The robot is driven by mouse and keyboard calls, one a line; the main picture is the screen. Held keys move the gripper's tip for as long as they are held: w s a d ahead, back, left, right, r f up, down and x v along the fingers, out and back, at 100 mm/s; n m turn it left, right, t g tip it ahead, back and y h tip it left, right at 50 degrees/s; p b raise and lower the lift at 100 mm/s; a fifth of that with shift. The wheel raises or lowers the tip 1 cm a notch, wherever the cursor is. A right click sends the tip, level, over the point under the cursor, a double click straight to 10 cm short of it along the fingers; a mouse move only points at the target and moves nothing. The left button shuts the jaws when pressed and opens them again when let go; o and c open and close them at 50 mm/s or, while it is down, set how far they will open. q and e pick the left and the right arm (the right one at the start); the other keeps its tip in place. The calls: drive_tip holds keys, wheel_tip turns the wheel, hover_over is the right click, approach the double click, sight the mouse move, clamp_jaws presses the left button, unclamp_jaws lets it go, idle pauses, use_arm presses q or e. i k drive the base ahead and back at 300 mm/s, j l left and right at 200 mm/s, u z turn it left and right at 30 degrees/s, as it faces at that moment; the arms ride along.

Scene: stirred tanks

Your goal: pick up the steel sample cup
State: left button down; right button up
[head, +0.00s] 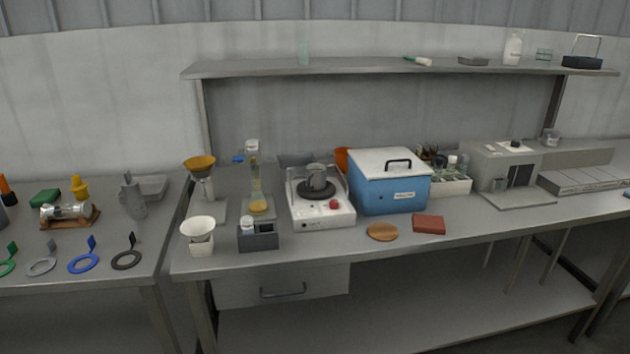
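A larger grey vessel (317,177) sits on the dark plate of a white stirrer unit (318,212) in the middle of the bench. I cannot tell for certain which of the two is the sample cup. Neither of my grippers is in view.
A blue box (388,185) with a pale lid stands between stirrer and instrument. A brown disc (382,232) and red block (429,224) lie in front. A shelf (380,67) overhangs the bench (330,246). The bench front below the instrument is mostly clear.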

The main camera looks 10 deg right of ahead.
sight(316, 173)
drive_tip(key=i+l, duration=0.15)
drive_tip(key=l, duration=0.2)
drive_tip(key=i+l, duration=0.15)
drive_tip(key=l, duration=0.2)
drive_tip(key=i+l+u, duration=0.1)
drive_tip(key=l, duration=0.25)
drive_tip(key=i+l, duration=0.2)
drive_tip(key=l, duration=0.2)
drive_tip(key=i+l, duration=0.15)
drive_tip(key=l, duration=0.2)
drive_tip(key=i+l+u, duration=0.1)
drive_tip(key=l, duration=0.25)
drive_tip(key=i+l, duration=0.15)
drive_tip(key=l, duration=0.25)
drive_tip(key=i+l, duration=0.15)
drive_tip(key=l, duration=0.2)
drive_tip(key=u, duration=0.05)
